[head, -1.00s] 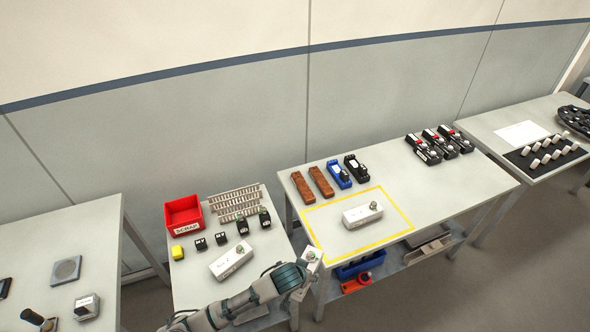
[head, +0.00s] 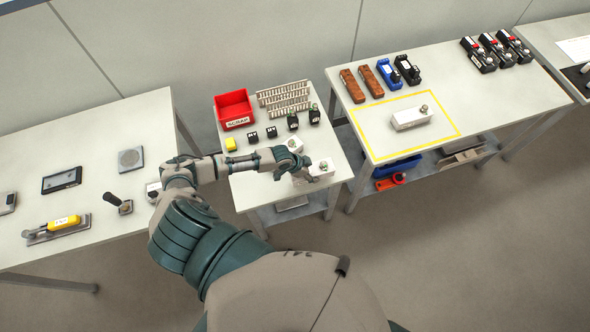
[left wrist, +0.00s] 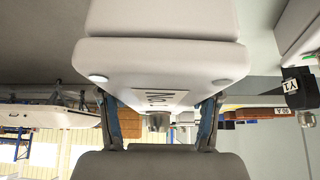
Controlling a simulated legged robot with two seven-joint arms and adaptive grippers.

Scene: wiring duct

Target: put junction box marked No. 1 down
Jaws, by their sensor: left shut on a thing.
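My left gripper (head: 301,174) is shut on a white junction box (head: 321,170) at the front right part of the middle table. In the left wrist view the held box (left wrist: 165,65) fills the top, with a fingertip on each side of its round metal fitting (left wrist: 158,122). Its label starts with "No"; the number is not readable. Whether its underside touches the table cannot be told. A second white box (head: 292,143) lies behind my gripper, partly hidden. A third white box (head: 411,118) lies inside the yellow outline on the right table. My right gripper is not in view.
The middle table (head: 252,190) also holds a red scrap bin (head: 234,108), slotted duct pieces (head: 284,98), a yellow block (head: 230,144) and several small black parts. The right table's yellow outline (head: 378,158) has free room around its box. A gap separates the tables.

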